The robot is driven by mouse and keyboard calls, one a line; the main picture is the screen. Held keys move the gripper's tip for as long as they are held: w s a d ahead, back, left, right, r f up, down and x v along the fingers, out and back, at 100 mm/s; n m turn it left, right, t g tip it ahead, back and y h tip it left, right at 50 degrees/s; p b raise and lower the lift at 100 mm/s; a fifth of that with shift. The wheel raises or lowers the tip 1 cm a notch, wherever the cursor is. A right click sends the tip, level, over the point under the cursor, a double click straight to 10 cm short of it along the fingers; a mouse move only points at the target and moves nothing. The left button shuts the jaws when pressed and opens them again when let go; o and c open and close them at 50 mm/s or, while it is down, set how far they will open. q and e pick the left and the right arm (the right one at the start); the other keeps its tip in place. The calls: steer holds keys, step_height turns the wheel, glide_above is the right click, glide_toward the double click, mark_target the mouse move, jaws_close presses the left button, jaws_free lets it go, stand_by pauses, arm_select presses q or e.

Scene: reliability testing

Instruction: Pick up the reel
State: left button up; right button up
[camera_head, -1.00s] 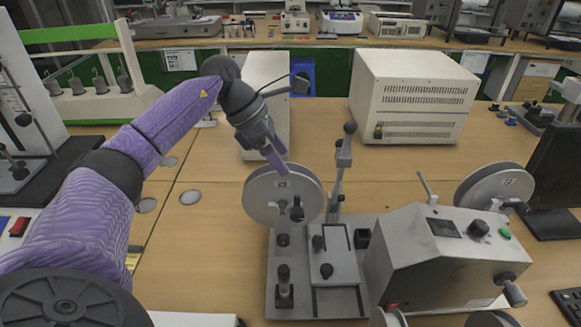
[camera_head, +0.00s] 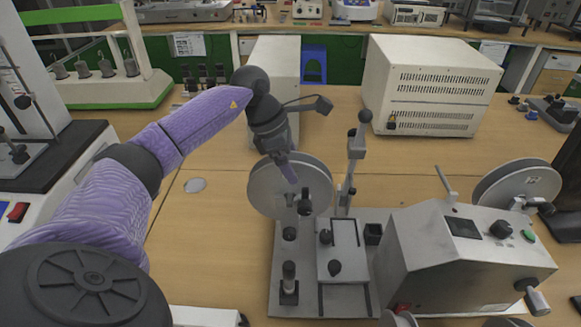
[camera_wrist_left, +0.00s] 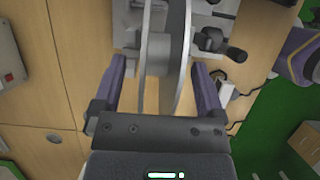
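A grey reel (camera_head: 265,197) stands upright on the left part of the grey winding machine (camera_head: 430,262). My left gripper (camera_head: 288,172) comes down from above at the reel's upper edge in the head view. In the left wrist view, the left gripper (camera_wrist_left: 162,88) is open. Its two purple fingers are on either side of the reel (camera_wrist_left: 181,45), seen edge-on between them, with visible gaps. A second grey reel (camera_head: 500,188) is mounted at the machine's right side.
A metal post (camera_head: 356,160) rises just right of the left reel. A large cream instrument box (camera_head: 430,85) stands behind the machine, and a narrower one (camera_head: 273,75) behind my left gripper. The table between the left reel and my left forearm is mostly clear.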

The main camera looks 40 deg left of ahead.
arm_select(q)
jaws_close()
stand_by(1.3)
